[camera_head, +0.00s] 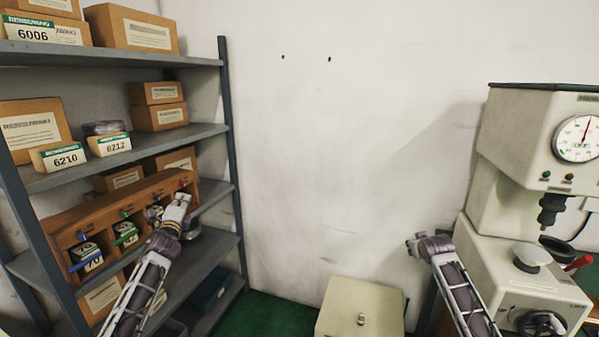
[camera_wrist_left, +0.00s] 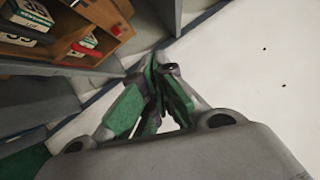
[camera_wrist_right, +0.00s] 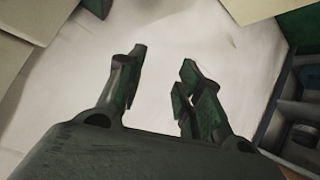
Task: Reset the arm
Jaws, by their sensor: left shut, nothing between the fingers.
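My left arm reaches up from the lower left in the head view. Its gripper (camera_head: 184,198) is in front of the shelf's wooden rack, and the left wrist view shows its fingers (camera_wrist_left: 158,78) closed together with nothing between them. My right arm comes up at the lower right, left of the press. Its gripper (camera_head: 413,246) is against the background of the white wall. In the right wrist view its fingers (camera_wrist_right: 164,62) are apart and empty.
A grey shelf unit (camera_head: 190,60) at left holds cardboard boxes and a wooden rack (camera_head: 110,204) of small boxes; the rack also shows in the left wrist view (camera_wrist_left: 100,18). A cream press (camera_head: 530,120) stands at right. A cream cabinet (camera_head: 340,300) with a small metallic piece (camera_head: 361,319) stands at bottom centre.

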